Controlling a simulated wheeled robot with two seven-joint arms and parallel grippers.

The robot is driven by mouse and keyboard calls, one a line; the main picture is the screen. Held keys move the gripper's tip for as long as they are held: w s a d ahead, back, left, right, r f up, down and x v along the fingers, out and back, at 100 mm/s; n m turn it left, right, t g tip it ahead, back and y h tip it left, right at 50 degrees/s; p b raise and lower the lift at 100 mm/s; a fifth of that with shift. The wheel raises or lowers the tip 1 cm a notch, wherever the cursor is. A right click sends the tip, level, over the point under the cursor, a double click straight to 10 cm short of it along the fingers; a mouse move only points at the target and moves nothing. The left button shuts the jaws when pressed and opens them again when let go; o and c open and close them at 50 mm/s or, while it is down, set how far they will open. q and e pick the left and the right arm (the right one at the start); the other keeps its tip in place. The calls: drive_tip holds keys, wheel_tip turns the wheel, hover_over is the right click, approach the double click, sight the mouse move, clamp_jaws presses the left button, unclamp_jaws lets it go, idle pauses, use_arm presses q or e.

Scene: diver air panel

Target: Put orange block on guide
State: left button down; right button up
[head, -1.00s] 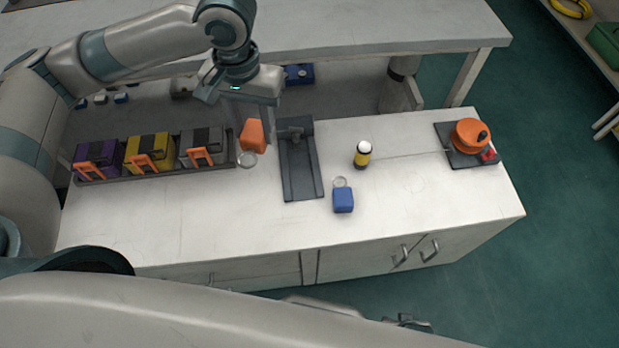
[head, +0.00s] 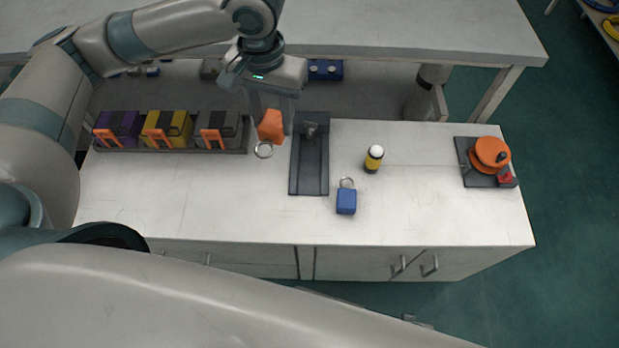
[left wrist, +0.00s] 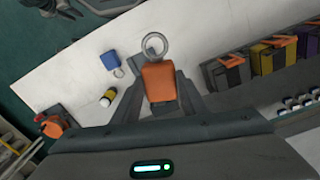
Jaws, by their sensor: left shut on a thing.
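My left gripper (head: 271,115) is shut on the orange block (head: 271,127), which has a metal ring at its lower end. It holds the block at the left of the dark grey guide (head: 309,180), a channel-shaped tray on the white counter. In the left wrist view the orange block (left wrist: 159,82) sits between the fingers, with its ring pointing away from the gripper. There the guide is mostly hidden behind the block and gripper. The block appears to hang above the counter; the exact gap cannot be told. My right gripper is not in view.
Purple, yellow and grey cases (head: 217,130) stand in a rack at left. A blue block with a ring (head: 346,202) and a yellow-black cylinder (head: 374,159) are right of the guide. An orange reel (head: 490,155) sits at far right. The front left counter is clear.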

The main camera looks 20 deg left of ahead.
use_arm(q)
drive_tip(key=m, duration=0.1)
drive_tip(key=d+f+m, duration=0.1)
drive_tip(key=m, duration=0.1)
drive_tip(key=d+f+m, duration=0.1)
drive_tip(key=m, duration=0.1)
drive_tip(key=shift+s, duration=0.1)
drive_tip(key=s+d+f+m, duration=0.2)
drive_tip(key=d+f+m, duration=0.3)
drive_tip(key=m, duration=0.9)
drive_tip(key=s+d+f+m, duration=0.2)
drive_tip(key=d+f+m, duration=0.3)
drive_tip(key=m, duration=0.8)
drive_tip(key=shift+s+d+f+m+b, duration=0.25)
drive_tip(key=shift+d+m+b, duration=0.2)
drive_tip(key=shift+d, duration=0.15)
drive_tip(key=shift+w, duration=0.1)
drive_tip(key=w+a+f, duration=0.2)
drive_tip(key=w, duration=0.1)
drive_tip(key=w+a+f, duration=0.2)
drive_tip(key=w, duration=0.1)
drive_tip(key=w+a+f, duration=0.3)
drive_tip(key=shift+w+a, duration=0.1)
